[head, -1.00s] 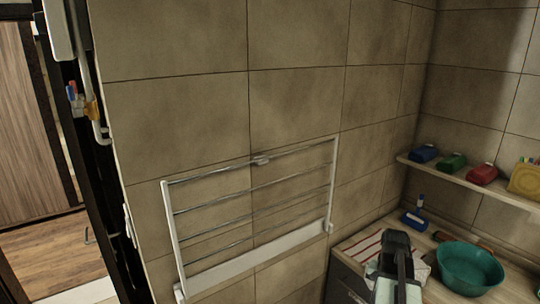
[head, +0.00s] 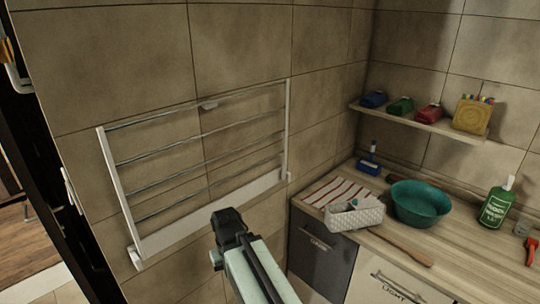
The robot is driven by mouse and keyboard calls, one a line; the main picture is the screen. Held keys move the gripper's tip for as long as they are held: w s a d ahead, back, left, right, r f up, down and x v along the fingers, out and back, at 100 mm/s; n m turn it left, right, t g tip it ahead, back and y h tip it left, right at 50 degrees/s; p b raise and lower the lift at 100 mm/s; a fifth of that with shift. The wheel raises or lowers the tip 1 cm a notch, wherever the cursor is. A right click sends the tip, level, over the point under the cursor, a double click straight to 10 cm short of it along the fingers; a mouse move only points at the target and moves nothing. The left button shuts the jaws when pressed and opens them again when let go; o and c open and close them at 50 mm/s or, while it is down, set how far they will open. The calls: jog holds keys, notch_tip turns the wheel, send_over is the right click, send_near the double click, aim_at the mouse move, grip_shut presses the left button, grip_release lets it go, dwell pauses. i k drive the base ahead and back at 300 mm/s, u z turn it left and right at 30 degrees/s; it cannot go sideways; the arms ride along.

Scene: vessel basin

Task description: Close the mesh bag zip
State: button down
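A white mesh bag (head: 345,218) lies on the counter at its left end, between a striped cloth and a teal basin. Something small and teal shows at its top. Its zip is too small to make out. My gripper (head: 229,225) is dark, at the end of my pale arm, low in the middle of the head view. It appears to the left of the bag and apart from it, in front of the wall and the drying rack. Its fingers are not clear enough to tell open from shut.
A teal basin (head: 419,203), a wooden spoon (head: 402,247) and a green bottle (head: 495,208) are on the counter (head: 455,250). A striped cloth (head: 338,190) lies behind the bag. A wall rack (head: 200,165) is at left.

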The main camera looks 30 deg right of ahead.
aim_at(370, 201)
jog(key=u, duration=1.25)
jog(key=k, duration=1.05)
jog(key=z, duration=1.15)
jog(key=i, duration=1)
jog(key=u, duration=0.05)
